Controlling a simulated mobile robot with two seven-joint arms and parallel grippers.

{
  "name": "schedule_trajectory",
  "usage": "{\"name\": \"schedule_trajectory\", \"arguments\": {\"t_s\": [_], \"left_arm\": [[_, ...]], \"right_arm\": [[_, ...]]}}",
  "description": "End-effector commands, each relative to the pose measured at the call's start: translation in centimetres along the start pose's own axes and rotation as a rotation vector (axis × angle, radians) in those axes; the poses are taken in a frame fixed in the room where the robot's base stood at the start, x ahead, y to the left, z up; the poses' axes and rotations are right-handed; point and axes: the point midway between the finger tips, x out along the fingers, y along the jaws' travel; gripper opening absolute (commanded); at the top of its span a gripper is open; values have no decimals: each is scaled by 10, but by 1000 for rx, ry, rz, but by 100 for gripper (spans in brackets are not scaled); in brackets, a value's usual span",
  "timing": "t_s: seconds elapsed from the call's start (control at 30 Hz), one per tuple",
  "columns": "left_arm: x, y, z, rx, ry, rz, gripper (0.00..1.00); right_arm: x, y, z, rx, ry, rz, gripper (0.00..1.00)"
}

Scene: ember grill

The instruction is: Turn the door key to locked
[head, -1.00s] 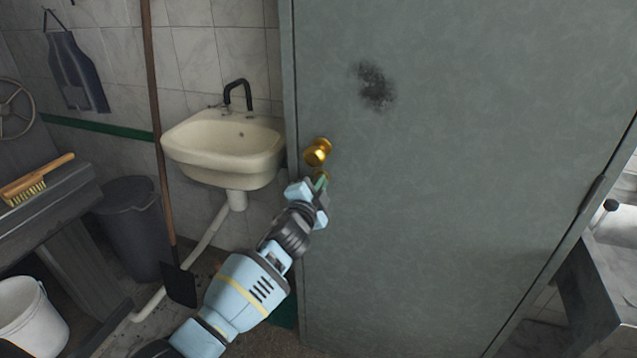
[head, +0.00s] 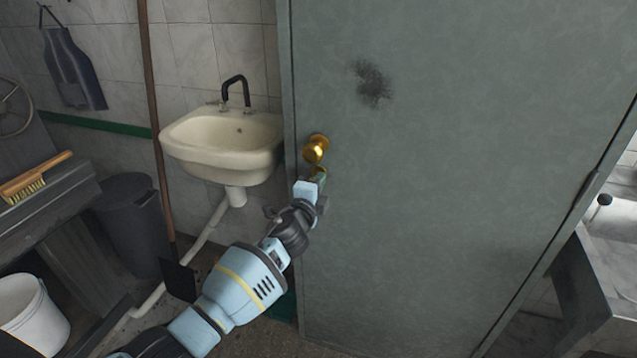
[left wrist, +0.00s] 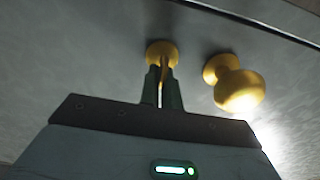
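The grey metal door (head: 450,180) fills the right half of the head view. A round brass knob (head: 316,149) sticks out near its left edge, and it also shows in the left wrist view (left wrist: 238,91). Below the knob is the brass lock of the door key (head: 321,169); in the left wrist view its round brass base (left wrist: 161,52) is beside the knob. My left gripper (head: 319,178) is at the lock, its two dark fingers (left wrist: 163,84) closed on the thin brass key between them. The fingers hide most of the key. My right gripper is out of view.
A cream sink (head: 222,143) hangs on the tiled wall left of the door. A long-handled tool (head: 156,130) stands beside it. A bench with a brush (head: 37,178), a dark bin (head: 131,220) and a white bucket (head: 34,315) are at the left.

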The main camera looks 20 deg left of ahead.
Motion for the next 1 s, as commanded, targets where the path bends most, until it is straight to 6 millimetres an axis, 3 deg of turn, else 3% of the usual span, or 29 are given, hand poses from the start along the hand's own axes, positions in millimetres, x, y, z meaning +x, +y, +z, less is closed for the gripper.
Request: {"name": "schedule_trajectory", "arguments": {"t_s": [0.37, 0.4, 0.53, 0.83, 1.0], "left_arm": [[0, 1, 3, 7, -6, 2, 0], [0, 1, 3, 6, -6, 2, 10], [0, 1, 2, 5, -4, 1, 26], [-1, 0, 1, 3, -2, 0, 26], [-14, -2, 1, 3, -1, -2, 26]], "right_arm": [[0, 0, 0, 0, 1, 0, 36], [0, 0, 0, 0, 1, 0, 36], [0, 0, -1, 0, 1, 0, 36], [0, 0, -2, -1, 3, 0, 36], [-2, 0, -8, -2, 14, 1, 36]]}}
